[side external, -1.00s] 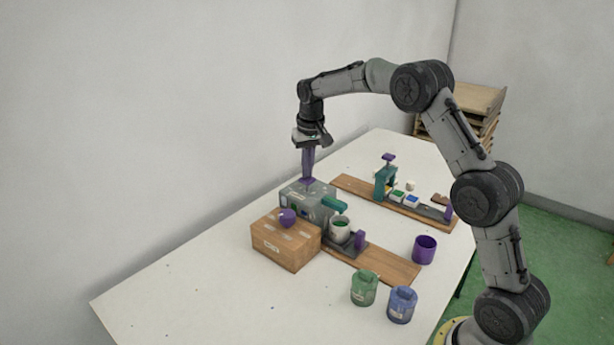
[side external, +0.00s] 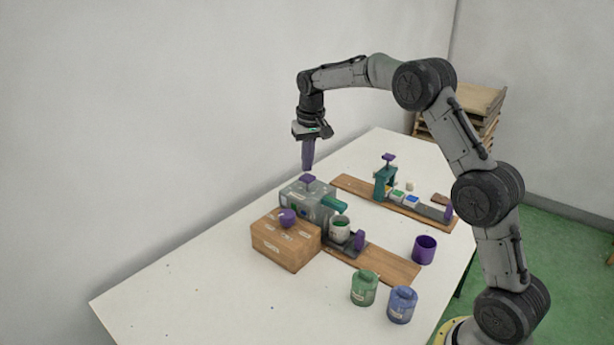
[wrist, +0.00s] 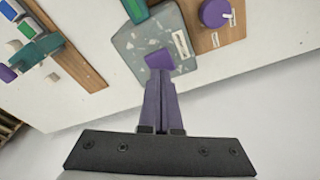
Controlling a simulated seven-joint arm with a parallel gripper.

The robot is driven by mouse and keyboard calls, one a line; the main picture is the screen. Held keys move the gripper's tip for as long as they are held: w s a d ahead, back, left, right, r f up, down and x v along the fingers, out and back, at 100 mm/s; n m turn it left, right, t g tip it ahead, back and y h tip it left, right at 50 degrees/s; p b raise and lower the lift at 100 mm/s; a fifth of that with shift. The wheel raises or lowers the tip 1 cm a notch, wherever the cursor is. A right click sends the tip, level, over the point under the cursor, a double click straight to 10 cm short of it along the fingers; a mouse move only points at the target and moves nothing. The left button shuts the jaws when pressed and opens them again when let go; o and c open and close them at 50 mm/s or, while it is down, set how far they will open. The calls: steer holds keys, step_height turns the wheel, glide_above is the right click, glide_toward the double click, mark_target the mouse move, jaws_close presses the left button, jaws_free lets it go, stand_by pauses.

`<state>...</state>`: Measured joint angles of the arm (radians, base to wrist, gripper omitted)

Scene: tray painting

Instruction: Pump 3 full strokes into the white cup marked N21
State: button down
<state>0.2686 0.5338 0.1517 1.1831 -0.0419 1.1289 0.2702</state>
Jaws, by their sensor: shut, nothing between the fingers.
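The grey speckled pump block (side external: 296,198) stands at the table's far side with a small purple plunger cap (side external: 308,179) on top and a green spout (side external: 335,204) at its side. The white cup (side external: 340,232) stands upright below the spout, with green inside; its marking is too small to read. My gripper (side external: 307,168) is shut and empty, pointing down just above the cap with a small gap. In the wrist view the shut purple fingers (wrist: 160,75) are right by the cap (wrist: 158,60), and the block (wrist: 150,38) lies beyond.
A wooden box (side external: 280,246) with a purple knob (side external: 287,217) adjoins the block. A purple cup (side external: 424,249), green jar (side external: 364,289) and blue jar (side external: 402,304) stand nearer. A second board with a green stand (side external: 384,182) lies behind. The front-left table is clear.

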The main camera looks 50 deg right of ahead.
steer(key=shift+r, duration=2.45)
step_height(320, 180, up, 4)
glide_above(307, 177)
steer(key=a, duration=0.2)
steer(key=s+a+r+t, duration=0.2)
steer(key=s+a+r, duration=0.15)
steer(key=r, duration=0.25)
steer(key=s+a+r+n+t, duration=0.1)
steer(key=s+a+r, duration=0.2)
steer(key=s, duration=0.4)
steer(key=s+a+r+n, duration=0.1)
steer(key=s+a+r, duration=0.15)
steer(key=s, duration=0.35)
steer(key=s+a+f+n+t, duration=0.1)
steer(key=s+a+f, duration=0.1)
steer(key=s, duration=0.5)
steer(key=s+a+f+n, duration=0.1)
steer(key=s+a+f, duration=0.15)
steer(key=s, duration=0.45)
steer(key=s+f+n, duration=0.2)
steer(key=s+f, duration=0.4)
steer(key=f, duration=0.3)
steer(key=shift+f+y, duration=0.3)
steer(key=shift+y, duration=0.1)
steer(key=shift+d, duration=0.1)
